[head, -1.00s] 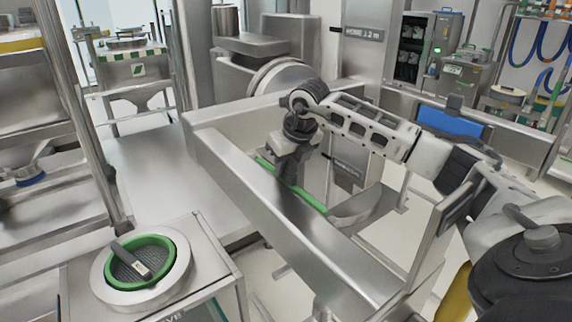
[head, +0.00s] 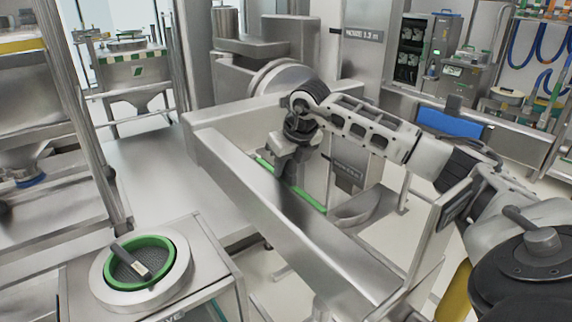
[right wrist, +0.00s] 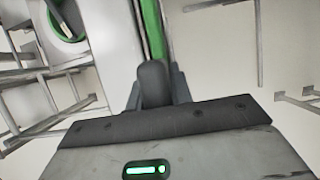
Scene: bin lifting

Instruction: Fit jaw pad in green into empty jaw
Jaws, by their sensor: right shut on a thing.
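The green jaw pad (head: 312,201) is a long thin strip between the steel walls in the middle of the head view. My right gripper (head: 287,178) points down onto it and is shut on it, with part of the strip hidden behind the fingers. In the right wrist view the green strip (right wrist: 153,32) runs up from beyond the dark fingers (right wrist: 153,82). A broad steel beam (head: 270,215) stands in front of the pad, and hides its lower side. I cannot tell which surface is the empty jaw. My left gripper is not in view.
A round steel rim (head: 112,290) with a green ring (head: 170,262) and a dark labelled object (head: 130,257) stands at the lower left. A steel bowl-like part (head: 357,208) lies right of the pad. A large steel machine (head: 262,50) is behind.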

